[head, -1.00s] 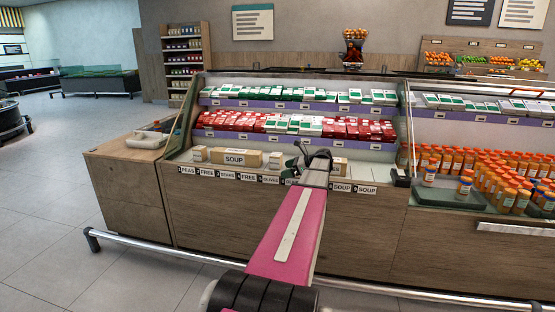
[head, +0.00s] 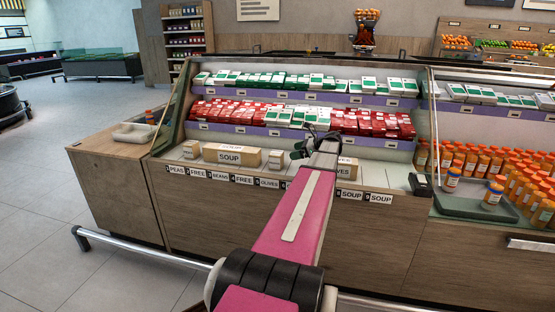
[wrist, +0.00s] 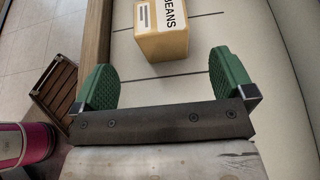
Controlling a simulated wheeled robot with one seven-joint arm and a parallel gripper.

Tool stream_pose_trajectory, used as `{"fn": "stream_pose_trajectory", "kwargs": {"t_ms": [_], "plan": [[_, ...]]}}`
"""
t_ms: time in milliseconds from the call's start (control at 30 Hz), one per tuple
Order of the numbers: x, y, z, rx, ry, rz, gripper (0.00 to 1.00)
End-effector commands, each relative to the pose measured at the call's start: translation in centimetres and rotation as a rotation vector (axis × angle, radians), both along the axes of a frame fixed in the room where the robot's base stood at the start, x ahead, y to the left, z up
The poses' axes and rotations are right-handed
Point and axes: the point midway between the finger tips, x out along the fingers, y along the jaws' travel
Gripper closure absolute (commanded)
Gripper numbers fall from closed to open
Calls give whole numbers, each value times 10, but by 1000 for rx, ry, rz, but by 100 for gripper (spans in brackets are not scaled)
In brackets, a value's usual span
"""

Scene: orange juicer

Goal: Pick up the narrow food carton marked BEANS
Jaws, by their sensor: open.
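The carton marked BEANS (wrist: 162,35) is a small tan box with a white label, at the top of the wrist view. It lies just beyond my gripper, roughly in line with the gap between the fingers, and is not touched. Its far end is cut off by the frame. My gripper (wrist: 163,78) is open and empty, its two green pads wide apart.
A carton (head: 346,167) is partly hidden behind my arm. Red and green boxes fill the racks behind. Orange bottles (head: 470,160) stand at right.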

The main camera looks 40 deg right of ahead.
Motion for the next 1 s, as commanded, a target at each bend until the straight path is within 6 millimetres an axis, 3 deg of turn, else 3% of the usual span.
{"fn": "stream_pose_trajectory", "kwargs": {"t_ms": [400,1000], "plan": [[37,30,-20,0,0,1,0],[78,60,-43,0,0,0,0]]}}
